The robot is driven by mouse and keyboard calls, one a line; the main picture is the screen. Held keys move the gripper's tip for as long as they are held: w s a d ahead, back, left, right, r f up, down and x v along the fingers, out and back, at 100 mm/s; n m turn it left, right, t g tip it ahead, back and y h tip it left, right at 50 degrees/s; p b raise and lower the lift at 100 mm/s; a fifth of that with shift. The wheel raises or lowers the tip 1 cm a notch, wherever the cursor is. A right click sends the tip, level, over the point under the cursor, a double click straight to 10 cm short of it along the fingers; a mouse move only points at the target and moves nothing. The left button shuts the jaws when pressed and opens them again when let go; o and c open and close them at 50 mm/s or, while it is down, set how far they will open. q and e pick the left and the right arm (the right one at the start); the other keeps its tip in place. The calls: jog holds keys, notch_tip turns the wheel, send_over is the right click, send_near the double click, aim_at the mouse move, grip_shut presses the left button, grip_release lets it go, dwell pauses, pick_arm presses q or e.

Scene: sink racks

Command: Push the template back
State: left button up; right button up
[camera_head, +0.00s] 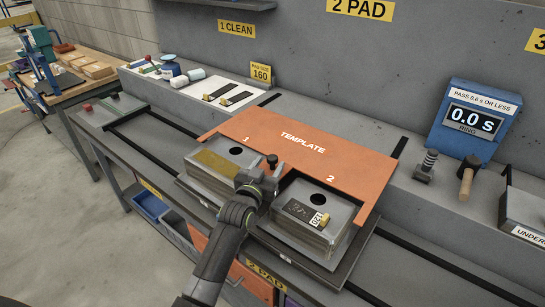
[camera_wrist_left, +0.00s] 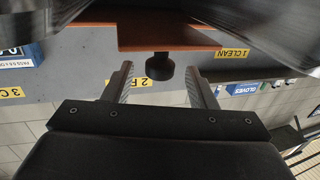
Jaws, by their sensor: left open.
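The orange template (camera_head: 345,158), marked TEMPLATE, lies over two metal blocks, with its cut-outs 1 and 2 at its front edge. A dark knob (camera_head: 272,160) stands on the template's front strip between the two numbers. My left gripper (camera_head: 269,174) is at this strip, just in front of the knob. In the left wrist view the dark knob (camera_wrist_left: 160,67) sits between the two open fingers of my left gripper (camera_wrist_left: 161,84), with a gap on each side. The orange template (camera_wrist_left: 178,40) also shows there, beyond the fingers. My right gripper is not in view.
The left block (camera_head: 215,172) and the right block (camera_head: 295,214), carrying a dark pad marked 120, sit on a plate on rails. A blue timer (camera_head: 474,117) reads 0.0 s. A hammer (camera_head: 467,178) and a bolt-like tool (camera_head: 426,166) stand right of the template.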

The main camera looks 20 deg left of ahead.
pick_arm(q)
jog(key=shift+w+d, duration=0.15)
jog(key=shift+w, duration=1.55)
grip_shut()
